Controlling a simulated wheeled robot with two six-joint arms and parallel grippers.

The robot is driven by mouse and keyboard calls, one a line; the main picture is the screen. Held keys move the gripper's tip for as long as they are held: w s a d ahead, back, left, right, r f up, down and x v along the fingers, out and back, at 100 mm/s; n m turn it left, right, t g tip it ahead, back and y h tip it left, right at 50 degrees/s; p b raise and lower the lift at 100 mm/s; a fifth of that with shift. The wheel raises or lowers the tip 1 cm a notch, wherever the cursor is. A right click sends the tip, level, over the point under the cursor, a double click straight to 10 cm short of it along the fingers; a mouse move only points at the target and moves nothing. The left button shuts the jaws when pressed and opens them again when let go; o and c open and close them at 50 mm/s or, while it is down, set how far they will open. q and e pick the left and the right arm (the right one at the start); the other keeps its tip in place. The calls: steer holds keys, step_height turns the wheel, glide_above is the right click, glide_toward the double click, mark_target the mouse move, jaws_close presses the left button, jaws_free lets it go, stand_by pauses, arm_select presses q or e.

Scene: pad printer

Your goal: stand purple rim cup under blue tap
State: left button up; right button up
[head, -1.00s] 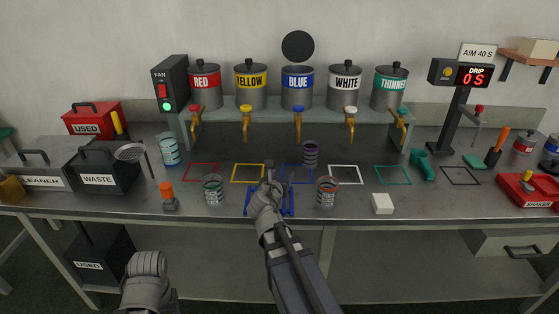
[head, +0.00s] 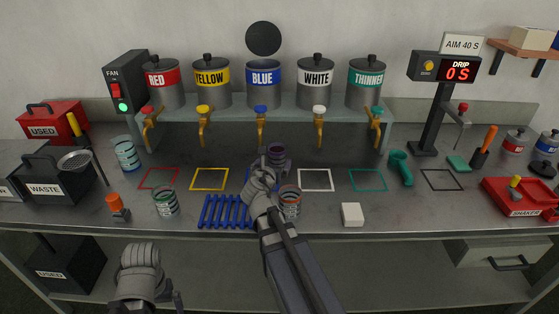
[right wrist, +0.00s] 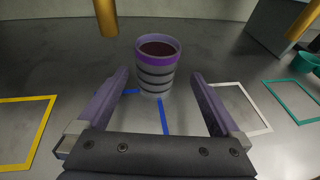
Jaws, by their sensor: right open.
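The purple rim cup (head: 277,155) stands upright on the bench under the row of taps, near the blue tap (head: 261,112) and a little right of it in the head view. It is grey with dark bands and has dark contents in the right wrist view (right wrist: 157,68). My right gripper (right wrist: 158,85) is open, its fingers pointing at the cup from either side, with the cup at or just beyond the fingertips. In the head view my right gripper (head: 262,170) hides most of the blue outlined square (right wrist: 164,112). My left arm shows at lower left; its fingers do not show.
A green-rimmed cup (head: 165,202) and a red-rimmed cup (head: 290,201) stand near the front, beside a blue slatted rack (head: 225,211). A white block (head: 352,214) lies right. Yellow (head: 209,179) and white (head: 316,180) outlined squares are empty.

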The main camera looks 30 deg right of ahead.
mark_target(276, 159)
steer(key=shift+x, duration=0.9)
steer(key=shift+a+b+x, duration=0.25)
steer(key=shift+b+x, duration=0.8)
steer(key=shift+x, duration=1.55)
steer(key=shift+f, duration=0.1)
steer(key=c, duration=1.2)
steer(key=shift+c, duration=0.2)
